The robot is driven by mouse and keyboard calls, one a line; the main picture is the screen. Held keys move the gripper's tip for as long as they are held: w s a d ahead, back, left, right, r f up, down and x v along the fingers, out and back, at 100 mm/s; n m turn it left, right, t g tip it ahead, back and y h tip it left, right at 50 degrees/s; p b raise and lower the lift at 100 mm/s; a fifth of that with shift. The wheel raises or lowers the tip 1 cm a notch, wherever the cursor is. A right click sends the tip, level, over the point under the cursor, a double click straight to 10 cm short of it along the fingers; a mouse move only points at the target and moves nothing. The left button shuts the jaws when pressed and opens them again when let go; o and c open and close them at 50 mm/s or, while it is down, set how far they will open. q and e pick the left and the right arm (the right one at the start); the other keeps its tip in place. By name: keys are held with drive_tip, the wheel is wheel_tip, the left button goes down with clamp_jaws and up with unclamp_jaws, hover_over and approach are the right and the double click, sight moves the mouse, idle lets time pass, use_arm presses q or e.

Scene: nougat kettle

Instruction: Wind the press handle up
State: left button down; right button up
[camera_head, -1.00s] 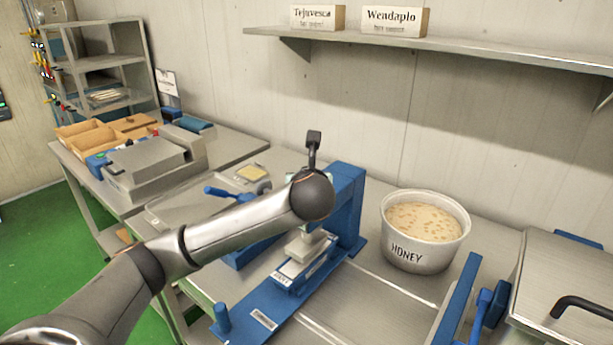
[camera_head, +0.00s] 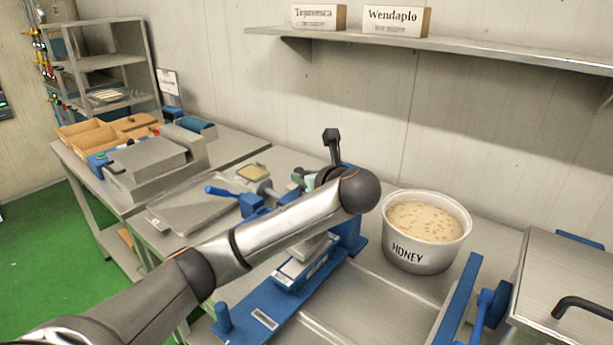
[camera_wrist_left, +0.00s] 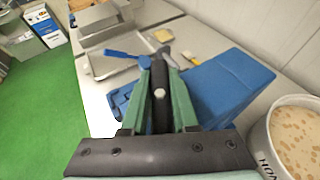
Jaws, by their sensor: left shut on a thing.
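The blue press (camera_head: 347,236) stands on the steel table, its upper part partly hidden by my left arm. Its long blue base (camera_head: 262,318) runs toward the front, with a pale block (camera_head: 312,246) under the press body. My left gripper (camera_head: 299,180) is beside the top of the press, partly hidden by my wrist. In the left wrist view, its green fingers (camera_wrist_left: 160,70) are shut on the dark press handle (camera_wrist_left: 160,112), next to the blue press body (camera_wrist_left: 228,88). The handle's far end is partly hidden. My right gripper is out of view.
A white honey tub (camera_head: 425,236) stands right of the press, close to my wrist. A tray (camera_head: 190,205) and a blue-handled tool (camera_head: 238,196) lie left of it. A shelf (camera_head: 450,48) runs along the wall. A lidded steel box (camera_head: 575,270) is at right.

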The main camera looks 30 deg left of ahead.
use_arm(q)
drive_tip(key=n+g, duration=0.1)
drive_tip(key=g, duration=0.1)
drive_tip(key=n+g+y, duration=0.1)
drive_tip(key=n+g, duration=0.1)
drive_tip(key=shift+s+n+y, duration=0.2)
drive_tip(key=shift+n+y, duration=0.1)
drive_tip(key=n+g, duration=0.1)
drive_tip(key=g, duration=0.1)
drive_tip(key=n+g, duration=0.3)
drive_tip(key=n, duration=0.1)
drive_tip(key=shift+s+a+g, duration=0.1)
drive_tip(key=shift+s+g, duration=0.2)
drive_tip(key=shift+g, duration=0.1)
drive_tip(key=shift+r+n+g, duration=0.1)
drive_tip(key=shift+n+g, duration=0.4)
drive_tip(key=c, duration=0.7)
unclamp_jaws()
drive_tip(key=shift+s, duration=0.1)
